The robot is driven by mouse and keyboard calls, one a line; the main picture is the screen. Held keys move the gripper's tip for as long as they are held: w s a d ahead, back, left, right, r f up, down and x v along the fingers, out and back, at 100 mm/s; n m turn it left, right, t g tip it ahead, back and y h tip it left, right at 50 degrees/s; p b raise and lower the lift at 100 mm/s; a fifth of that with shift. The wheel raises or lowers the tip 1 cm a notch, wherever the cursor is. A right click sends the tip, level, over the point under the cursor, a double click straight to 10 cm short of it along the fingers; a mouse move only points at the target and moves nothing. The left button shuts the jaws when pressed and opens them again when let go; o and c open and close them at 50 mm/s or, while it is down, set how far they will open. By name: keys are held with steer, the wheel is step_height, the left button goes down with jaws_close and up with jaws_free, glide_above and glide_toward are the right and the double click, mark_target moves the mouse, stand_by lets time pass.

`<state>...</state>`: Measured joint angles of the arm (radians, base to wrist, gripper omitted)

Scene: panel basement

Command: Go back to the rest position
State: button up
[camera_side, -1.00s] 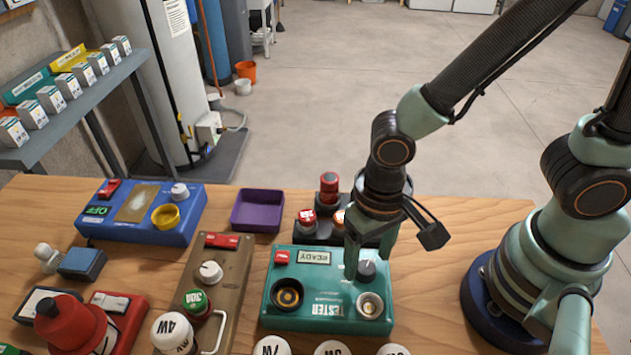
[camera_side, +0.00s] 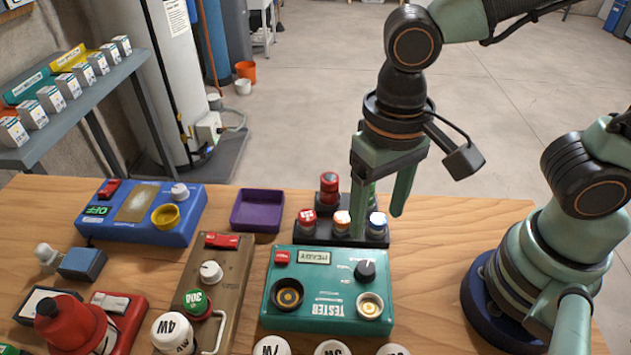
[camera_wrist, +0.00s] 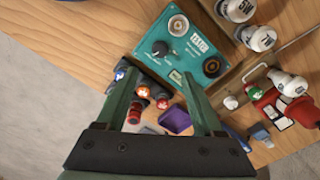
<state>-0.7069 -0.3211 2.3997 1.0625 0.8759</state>
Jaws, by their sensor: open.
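My gripper (camera_side: 378,196) is open and empty, raised above the back right of the table, with its fingers pointing down. In the side view it hangs in front of part of a dark rack (camera_side: 322,232) holding several fuse-like pieces with red, orange and blue tops. The teal tester (camera_side: 328,318) stands in front of the rack, with its display reading READY, a dark knob (camera_side: 365,270) and two round sockets. In the wrist view my gripper (camera_wrist: 166,90) shows spread fingers, with the tester (camera_wrist: 183,52) beyond the fingertips.
A purple tray (camera_side: 257,222) sits left of the rack. A brown panel (camera_side: 222,262), a blue box (camera_side: 140,212) and a red device (camera_side: 75,320) fill the left of the table (camera_side: 470,215). Several white-capped bulbs stand at the front edge. The table right of the tester is clear.

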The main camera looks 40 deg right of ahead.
steer(key=w+d+r+n+t, duration=0.1)
steer(key=w+d+r+t, duration=0.1)
steer(key=d, duration=0.6)
steer(key=w+d+r+n+t, duration=0.1)
steer(key=w+d+r+t, duration=0.2)
steer(key=w+d+r, duration=0.2)
steer(key=w+d, duration=0.2)
steer(key=d, duration=0.1)
steer(key=shift+d+r+t, duration=0.2)
steer(key=shift+d+t, duration=0.1)
steer(key=shift+d, duration=0.1)
